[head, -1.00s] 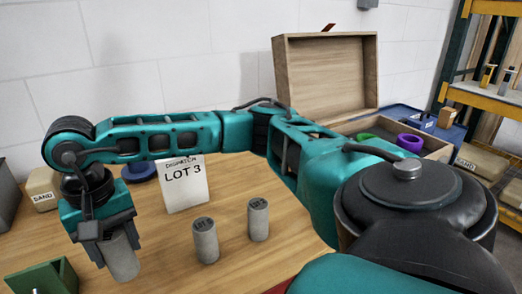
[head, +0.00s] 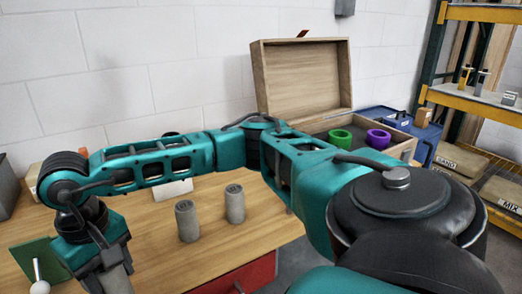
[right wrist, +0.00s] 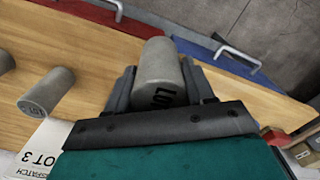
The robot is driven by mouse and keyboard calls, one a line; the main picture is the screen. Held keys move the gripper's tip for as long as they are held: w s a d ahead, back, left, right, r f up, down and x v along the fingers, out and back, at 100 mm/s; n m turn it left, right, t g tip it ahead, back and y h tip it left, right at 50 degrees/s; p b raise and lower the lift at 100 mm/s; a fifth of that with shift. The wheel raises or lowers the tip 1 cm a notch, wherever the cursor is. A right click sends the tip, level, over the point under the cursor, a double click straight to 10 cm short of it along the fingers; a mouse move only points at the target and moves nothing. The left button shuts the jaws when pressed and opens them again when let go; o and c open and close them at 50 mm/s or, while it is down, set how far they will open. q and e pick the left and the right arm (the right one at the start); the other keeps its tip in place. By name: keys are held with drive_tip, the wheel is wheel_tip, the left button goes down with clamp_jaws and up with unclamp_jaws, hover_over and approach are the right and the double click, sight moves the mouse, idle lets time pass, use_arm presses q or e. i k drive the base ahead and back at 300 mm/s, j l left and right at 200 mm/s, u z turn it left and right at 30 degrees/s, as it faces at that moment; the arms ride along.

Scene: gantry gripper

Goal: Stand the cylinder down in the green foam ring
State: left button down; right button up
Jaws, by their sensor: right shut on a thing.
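My right arm crosses the head view, and its gripper (head: 108,280) is low at the left. It is shut on a grey concrete-like cylinder (head: 118,282), cut off by the bottom edge. In the right wrist view the held cylinder (right wrist: 160,75) sits between the fingers, with lettering on its near end. The green foam ring (head: 340,138) lies in the open wooden box at the back right, far from the gripper. Its opening faces up and looks empty. My left gripper is not in view.
Two similar cylinders (head: 187,221) (head: 235,204) stand on the wooden table (head: 205,258). A purple ring (head: 378,138) is right of the green one. The box's raised lid (head: 300,80) stands behind. A green fixture (head: 40,258) with a white knob is at the left. A red drawer unit (head: 245,275) is below.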

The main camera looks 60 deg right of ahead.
sight(338, 145)
drive_tip(key=k+j+z, duration=0.1)
drive_tip(key=z, duration=2.1)
drive_tip(key=i+z, duration=0.35)
drive_tip(key=i, duration=0.15)
drive_tip(key=i+l, duration=0.2)
drive_tip(key=l, duration=0.2)
drive_tip(key=i+l, duration=0.2)
drive_tip(key=l, duration=0.15)
drive_tip(key=i+l, duration=0.25)
drive_tip(key=l, duration=0.15)
drive_tip(key=i+l, duration=0.2)
drive_tip(key=l, duration=0.2)
drive_tip(key=i+l, duration=0.2)
drive_tip(key=l, duration=0.2)
drive_tip(key=i+l, duration=0.2)
drive_tip(key=l, duration=0.15)
drive_tip(key=i+l, duration=0.2)
drive_tip(key=l, duration=0.2)
drive_tip(key=i+l, duration=0.25)
drive_tip(key=l, duration=0.15)
